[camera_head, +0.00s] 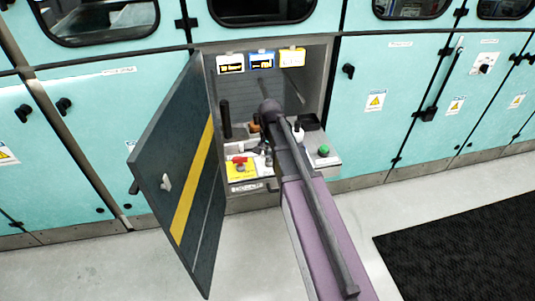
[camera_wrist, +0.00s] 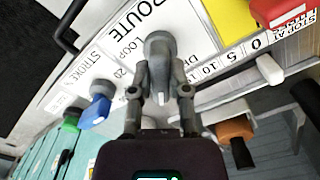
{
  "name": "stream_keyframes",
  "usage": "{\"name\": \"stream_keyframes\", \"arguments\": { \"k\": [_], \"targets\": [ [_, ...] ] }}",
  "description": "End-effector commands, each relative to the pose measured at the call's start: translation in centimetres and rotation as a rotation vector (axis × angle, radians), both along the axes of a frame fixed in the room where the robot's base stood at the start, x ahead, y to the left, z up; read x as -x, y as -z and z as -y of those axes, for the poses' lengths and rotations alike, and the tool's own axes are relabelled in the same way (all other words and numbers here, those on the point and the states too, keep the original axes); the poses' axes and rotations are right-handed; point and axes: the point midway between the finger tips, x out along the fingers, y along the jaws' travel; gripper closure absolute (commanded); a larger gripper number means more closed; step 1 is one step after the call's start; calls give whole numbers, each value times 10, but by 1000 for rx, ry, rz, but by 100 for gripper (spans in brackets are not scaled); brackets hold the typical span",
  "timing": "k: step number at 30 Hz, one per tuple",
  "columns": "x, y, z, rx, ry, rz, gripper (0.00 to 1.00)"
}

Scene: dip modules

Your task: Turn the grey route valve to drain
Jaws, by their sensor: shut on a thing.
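The grey route valve (camera_wrist: 158,47) is a round knob with a narrow handle, beside the printed words ROUTE and LOOP in the wrist view. My gripper (camera_wrist: 160,88) is shut on the valve's handle, one finger on each side. A small pale tip shows between the fingers. In the head view my arm reaches into the open cabinet bay and covers the valve.
A blue knob (camera_wrist: 95,111) and green knob (camera_wrist: 70,121) stand left of my gripper. A white slider knob (camera_wrist: 269,69), red switch (camera_wrist: 280,10) and brown-orange part (camera_wrist: 234,128) lie to its right. The dark cabinet door (camera_head: 185,185) stands open at left.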

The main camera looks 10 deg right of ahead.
Motion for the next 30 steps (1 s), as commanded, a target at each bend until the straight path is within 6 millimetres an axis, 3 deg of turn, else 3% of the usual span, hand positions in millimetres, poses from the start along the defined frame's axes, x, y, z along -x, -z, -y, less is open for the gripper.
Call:
{"name": "stream_keyframes", "arguments": {
  "k": [16,30],
  "targets": [
    [-3,0,3,11,-480,5,100],
    [-3,0,2,9,-635,5,100]
  ]
}}
